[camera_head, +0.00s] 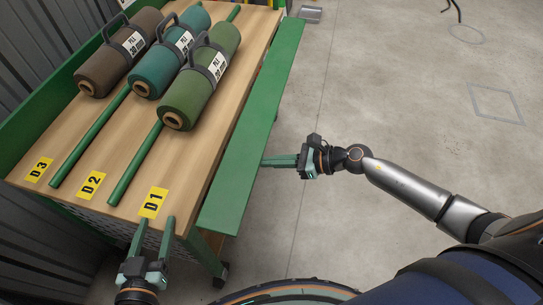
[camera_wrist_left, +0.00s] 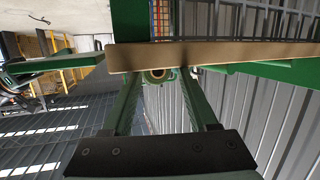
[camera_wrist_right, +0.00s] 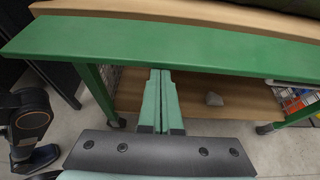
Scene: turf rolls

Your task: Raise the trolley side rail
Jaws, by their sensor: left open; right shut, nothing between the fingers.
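The trolley side rail (camera_head: 252,135) is a long green board along the right side of the wooden trolley top (camera_head: 228,75). It lies folded outward, its broad face showing; it also spans the right wrist view (camera_wrist_right: 200,45). My right gripper (camera_head: 264,162) is shut and empty at the rail's outer edge. In the right wrist view its fingertips (camera_wrist_right: 160,72) reach to just under the rail's lower edge; contact cannot be told. My left gripper (camera_head: 156,220) is open and empty at the near end of the top, by the D1 label; its fingers also show in the left wrist view (camera_wrist_left: 160,85).
Brown (camera_head: 120,55), teal (camera_head: 172,50) and green (camera_head: 203,82) turf rolls lie on the top, between green divider bars (camera_head: 135,165). Yellow labels D1 (camera_head: 153,203), D2 (camera_head: 91,186) and D3 (camera_head: 39,169) mark the near edge.

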